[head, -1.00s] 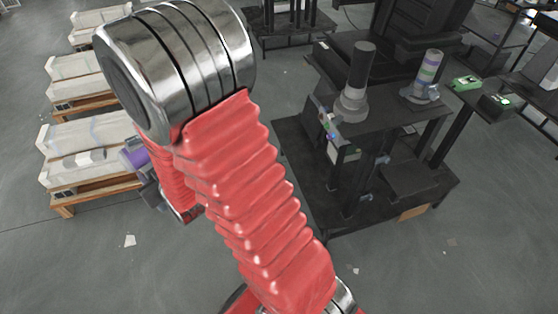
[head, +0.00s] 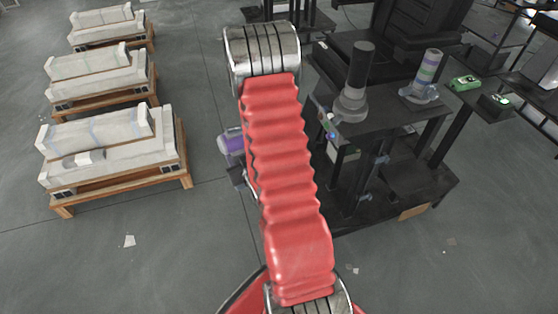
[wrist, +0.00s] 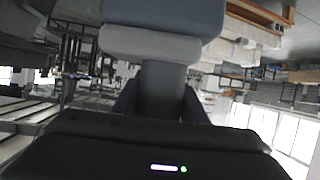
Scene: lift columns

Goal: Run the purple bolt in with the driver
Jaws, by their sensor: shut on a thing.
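My gripper (wrist: 160,100) is shut on the driver (wrist: 165,42), a blue-grey tool with a lighter grey band that fills the upper middle of the wrist view. In the head view my red ribbed arm hides most of the gripper. A small purple cylindrical part (head: 231,143) shows at the arm's left side; I cannot tell whether it belongs to the driver. The black lift column stand (head: 385,120) is to the right of the arm. Small coloured spots (head: 327,125) show at its near left edge. I cannot make out the purple bolt among them.
A dark post with a grey base (head: 352,105) and a banded cylinder (head: 426,72) stand on the black stand. Green-topped boxes (head: 466,82) lie at the right. Pallets with pale blocks (head: 110,145) line the left. Open grey floor lies between.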

